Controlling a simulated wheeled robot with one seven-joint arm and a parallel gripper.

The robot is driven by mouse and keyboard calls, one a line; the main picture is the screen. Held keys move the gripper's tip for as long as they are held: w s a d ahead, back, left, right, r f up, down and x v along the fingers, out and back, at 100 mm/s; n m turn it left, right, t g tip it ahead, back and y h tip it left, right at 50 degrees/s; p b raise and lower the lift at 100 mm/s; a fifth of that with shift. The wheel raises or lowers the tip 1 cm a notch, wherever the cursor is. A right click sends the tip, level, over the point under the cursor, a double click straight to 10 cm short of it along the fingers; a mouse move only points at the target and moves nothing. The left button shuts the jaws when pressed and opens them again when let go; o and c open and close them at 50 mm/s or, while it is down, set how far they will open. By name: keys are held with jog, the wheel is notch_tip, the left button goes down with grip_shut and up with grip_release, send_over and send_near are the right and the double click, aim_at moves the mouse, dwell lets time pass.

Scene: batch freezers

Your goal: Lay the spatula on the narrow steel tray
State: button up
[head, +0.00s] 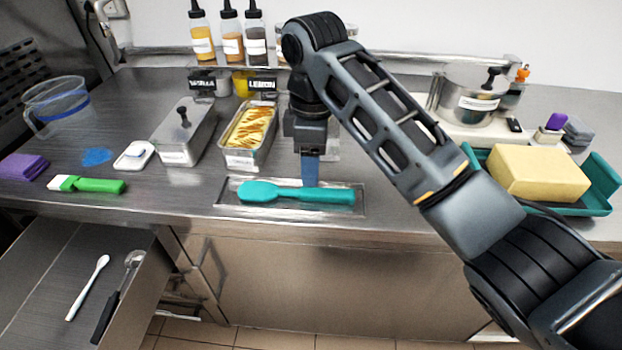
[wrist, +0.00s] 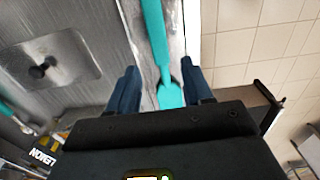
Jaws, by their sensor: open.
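The teal spatula (head: 297,193) lies lengthwise on the narrow steel tray (head: 290,209), with its broad end at the left and its handle to the right. The tray sits near the front edge of the steel counter. My gripper (head: 310,180) points down over the spatula's handle. In the wrist view my gripper's fingers (wrist: 160,88) stand apart, with the spatula (wrist: 158,40) showing between them. The gripper is open and holds nothing. I cannot tell whether a finger touches the spatula or tray.
A labelled filled pan (head: 247,138) and a lidded steel pan (head: 182,132) stand behind the tray. A green-handled brush (head: 95,185) lies at left. A yellow block (head: 540,173) sits in a teal tray at right. An open drawer (head: 45,285) holds a white spoon and a scoop.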

aim_at(312, 191)
notch_tip(312, 191, up, 6)
jog(key=p, duration=0.2)
jog(key=shift+r, duration=0.25)
